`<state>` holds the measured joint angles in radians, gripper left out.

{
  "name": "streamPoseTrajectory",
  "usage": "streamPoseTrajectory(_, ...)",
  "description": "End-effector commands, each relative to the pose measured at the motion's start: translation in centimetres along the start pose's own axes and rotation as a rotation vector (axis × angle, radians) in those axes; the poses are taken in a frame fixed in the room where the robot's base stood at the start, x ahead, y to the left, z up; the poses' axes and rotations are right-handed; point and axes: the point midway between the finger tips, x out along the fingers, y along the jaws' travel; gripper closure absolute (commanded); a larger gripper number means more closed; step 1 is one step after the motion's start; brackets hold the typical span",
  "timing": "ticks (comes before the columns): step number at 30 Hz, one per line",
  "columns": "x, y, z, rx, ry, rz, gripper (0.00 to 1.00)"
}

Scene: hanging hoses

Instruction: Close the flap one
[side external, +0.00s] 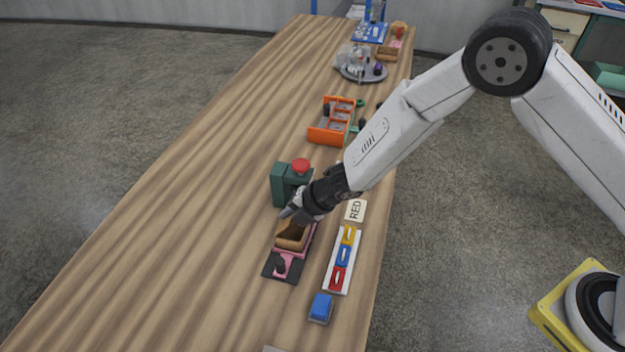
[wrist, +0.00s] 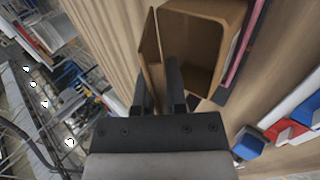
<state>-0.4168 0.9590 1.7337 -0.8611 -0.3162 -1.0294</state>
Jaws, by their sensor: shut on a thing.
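A small wooden box (side external: 292,238) with an open, dark inside stands on a pink and black base on the table. In the wrist view the hollow box (wrist: 207,42) fills the upper middle. A thin wooden flap (wrist: 150,48) stands at the box's left side there, swung away from the opening. My gripper (wrist: 159,78) has one finger on each side of the flap and is shut on it. In the side view my gripper (side external: 288,213) is at the box's far edge, and its fingers and arm hide the flap.
A green block with a red button (side external: 290,180) stands just behind the box. An orange rack (side external: 332,122) stands farther back. The table's left is clear.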

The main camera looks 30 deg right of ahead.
Motion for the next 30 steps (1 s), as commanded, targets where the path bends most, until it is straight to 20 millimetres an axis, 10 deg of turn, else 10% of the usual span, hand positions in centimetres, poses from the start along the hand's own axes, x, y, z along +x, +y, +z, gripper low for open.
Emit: streamPoseTrajectory(30,0.03,-0.73,0.05,0.001,-0.001,0.152,1.00)
